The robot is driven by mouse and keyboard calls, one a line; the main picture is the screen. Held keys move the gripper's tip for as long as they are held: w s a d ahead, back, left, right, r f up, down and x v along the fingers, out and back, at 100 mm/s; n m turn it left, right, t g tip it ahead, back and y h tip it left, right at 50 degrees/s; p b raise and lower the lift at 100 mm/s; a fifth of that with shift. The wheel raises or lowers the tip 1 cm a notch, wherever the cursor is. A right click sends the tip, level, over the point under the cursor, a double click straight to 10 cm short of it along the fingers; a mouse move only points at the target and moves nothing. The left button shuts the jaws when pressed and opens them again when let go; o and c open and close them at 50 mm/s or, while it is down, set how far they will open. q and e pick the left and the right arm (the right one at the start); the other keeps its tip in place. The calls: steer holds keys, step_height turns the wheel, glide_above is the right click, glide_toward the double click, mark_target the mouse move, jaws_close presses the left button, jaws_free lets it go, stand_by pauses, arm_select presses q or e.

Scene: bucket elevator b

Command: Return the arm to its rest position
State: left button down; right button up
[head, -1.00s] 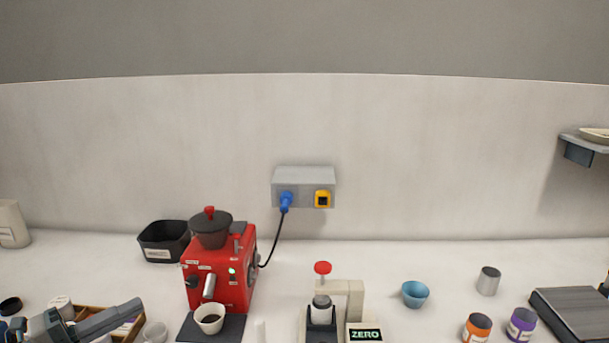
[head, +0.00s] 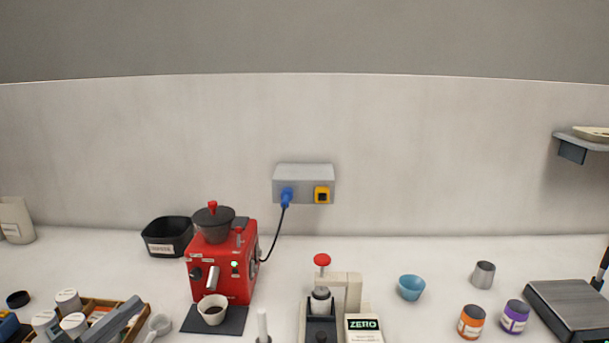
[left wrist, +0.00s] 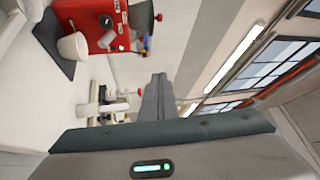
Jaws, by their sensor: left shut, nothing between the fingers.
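My left gripper (head: 136,302) shows as grey fingers at the lower left of the head view, over the wooden box (head: 143,325) of jars. In the left wrist view its shut fingers (left wrist: 158,80) point up the picture, with nothing between them. The rest of this arm is mostly cut off by the bottom edge of the head view. My right gripper is in neither view.
A red machine (head: 217,268) stands right of the box, with a white cup (head: 212,310) on a dark mat (head: 190,322). A cream press (head: 353,296) with a ZERO display, a blue bowl (head: 411,287) and several containers stand further right.

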arm_select(q)
steer(key=s+f+n+g+y, duration=0.1)
steer(key=s+f+n+y, duration=0.2)
steer(key=f+n+y, duration=0.3)
steer(key=s+a+f+n+g+y, duration=0.15)
steer(key=s+f+n+y, duration=0.25)
steer(key=f+n, duration=0.4)
steer(key=s+f+n+g+y, duration=0.25)
steer(key=f+n+y, duration=0.2)
steer(key=f, duration=0.35)
steer(key=s+d+f+n+g+h, duration=0.15)
steer(key=s+d+f+g, duration=0.4)
steer(key=s, duration=0.55)
steer(key=s+d+f+n+g+h, duration=0.1)
steer(key=s+d+f+g+h, duration=0.15)
steer(key=s+d+f, duration=0.7)
step_height(320, 180, down, 24)
steer(key=s+a+g, duration=0.2)
steer(key=s+a+f+g+y, duration=0.1)
steer(key=s+a+f, duration=0.2)
steer(key=s+f, duration=1.5)
steer(key=shift+s+f, duration=0.15)
steer(key=shift+s, duration=0.2)
